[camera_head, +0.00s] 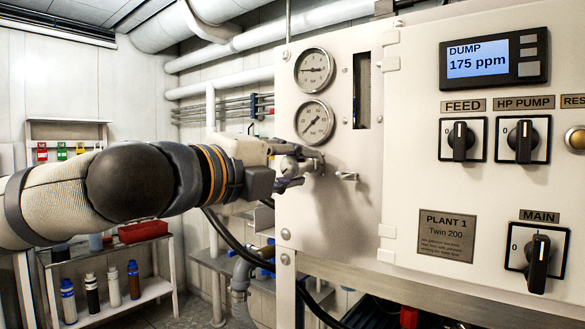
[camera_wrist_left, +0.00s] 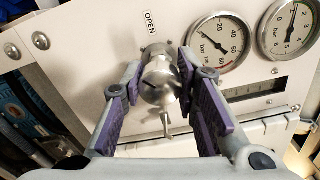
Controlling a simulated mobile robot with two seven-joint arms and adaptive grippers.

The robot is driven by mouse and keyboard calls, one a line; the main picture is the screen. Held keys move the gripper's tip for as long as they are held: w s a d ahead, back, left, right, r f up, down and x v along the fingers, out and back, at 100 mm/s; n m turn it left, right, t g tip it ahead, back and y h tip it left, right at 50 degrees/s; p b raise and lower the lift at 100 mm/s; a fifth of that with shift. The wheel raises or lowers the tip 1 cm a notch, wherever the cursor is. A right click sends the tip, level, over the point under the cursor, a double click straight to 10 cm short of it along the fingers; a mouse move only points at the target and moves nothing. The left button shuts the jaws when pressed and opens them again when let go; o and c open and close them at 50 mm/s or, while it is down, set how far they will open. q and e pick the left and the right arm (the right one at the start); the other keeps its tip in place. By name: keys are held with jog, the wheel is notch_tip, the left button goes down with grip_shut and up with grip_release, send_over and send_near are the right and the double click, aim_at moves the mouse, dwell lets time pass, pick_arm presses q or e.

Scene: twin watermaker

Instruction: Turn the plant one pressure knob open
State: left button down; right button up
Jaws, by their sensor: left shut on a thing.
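The plant one pressure knob (camera_wrist_left: 162,82) is a round, silvery metal knob on the cream panel, below the two gauges. In the left wrist view it sits between my left gripper's two purple-padded fingers (camera_wrist_left: 162,90), which are shut on it. An OPEN label (camera_wrist_left: 150,22) is on the panel beside the knob. In the head view my left gripper (camera_head: 292,167) reaches in from the left to the panel, and its fingers mostly hide the knob. The PLANT 1 plate (camera_head: 446,235) is at the lower right of the panel. My right gripper is not in view.
Two round gauges (camera_head: 314,68) (camera_head: 315,121) are above the knob. A small metal handle (camera_head: 346,176) sticks out just to its right. Further right are the DUMP 175 ppm display (camera_head: 493,58) and black switches (camera_head: 461,139). A shelf with bottles (camera_head: 113,286) stands at lower left.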

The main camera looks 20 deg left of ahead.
pick_arm(q)
jog(key=shift+n, duration=0.5)
jog(key=c, duration=1.2)
grip_release()
jog(key=shift+s, duration=0.1)
jog(key=v, duration=1.1)
jog(key=shift+s+a, duration=0.15)
jog(key=shift+s, duration=0.25)
